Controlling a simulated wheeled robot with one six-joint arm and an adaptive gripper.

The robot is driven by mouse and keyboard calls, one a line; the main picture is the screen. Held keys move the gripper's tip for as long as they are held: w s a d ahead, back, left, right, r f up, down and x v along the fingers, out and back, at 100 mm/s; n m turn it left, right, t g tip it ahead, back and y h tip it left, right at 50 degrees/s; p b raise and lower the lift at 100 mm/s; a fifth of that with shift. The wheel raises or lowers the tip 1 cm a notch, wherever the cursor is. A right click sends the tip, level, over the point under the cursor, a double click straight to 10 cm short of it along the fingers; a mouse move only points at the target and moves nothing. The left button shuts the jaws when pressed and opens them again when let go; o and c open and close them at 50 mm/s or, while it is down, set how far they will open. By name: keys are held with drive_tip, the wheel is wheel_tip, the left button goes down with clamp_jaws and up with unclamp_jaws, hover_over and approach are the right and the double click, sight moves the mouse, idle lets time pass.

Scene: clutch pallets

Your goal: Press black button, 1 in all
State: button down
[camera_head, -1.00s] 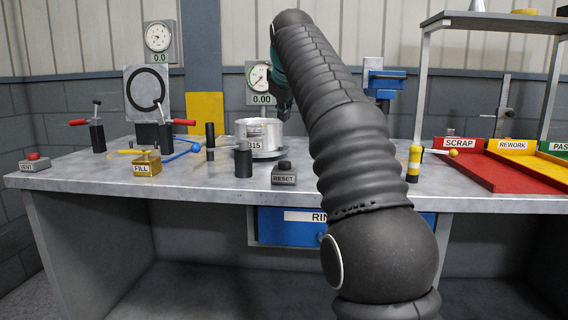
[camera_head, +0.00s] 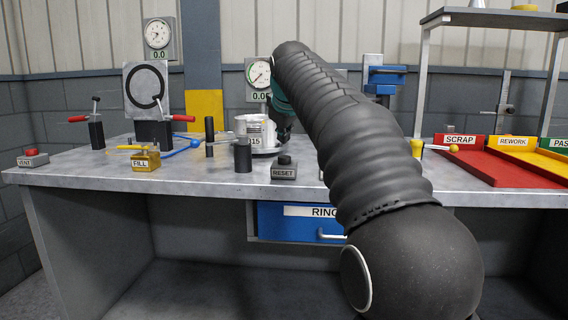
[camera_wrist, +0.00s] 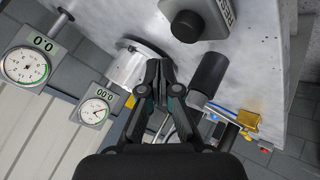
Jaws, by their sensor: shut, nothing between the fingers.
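The black button (camera_head: 284,159) sits on top of a small grey box labelled RESET (camera_head: 284,173), near the front edge of the bench. In the wrist view the button (camera_wrist: 187,26) and its box (camera_wrist: 205,14) show at the top, beyond the fingertips and apart from them. My gripper (camera_wrist: 160,66) is shut and empty. In the head view my gripper (camera_head: 282,124) is partly hidden by my arm, above and behind the RESET box, close to the white metal cylinder (camera_head: 255,131). A box labelled VENT (camera_head: 33,161) carries a red button at the far left.
A black post (camera_head: 243,156) stands just left of the RESET box and shows close to my fingers in the wrist view (camera_wrist: 209,72). A yellow FILL block (camera_head: 146,162), toggle clamps and gauges (camera_head: 258,72) lie left and behind. Red and yellow trays (camera_head: 482,168) are at right.

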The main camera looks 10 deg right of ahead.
sight(284, 157)
drive_tip(key=shift+f+b, duration=0.45)
drive_tip(key=shift+f, duration=0.5)
drive_tip(key=shift+f, duration=0.2)
idle(0.7)
drive_tip(key=shift+f, duration=0.2)
drive_tip(key=shift+f+b, duration=0.55)
drive_tip(key=shift+f, duration=0.1)
idle(1.1)
drive_tip(key=shift+r, duration=0.15)
drive_tip(key=shift+r+p, duration=0.9)
drive_tip(key=shift+p, duration=0.2)
wheel_tip(284, 157, up, 3)
drive_tip(key=p, duration=0.2)
drive_tip(key=shift+p, duration=0.3)
drive_tip(key=shift+r, duration=1)
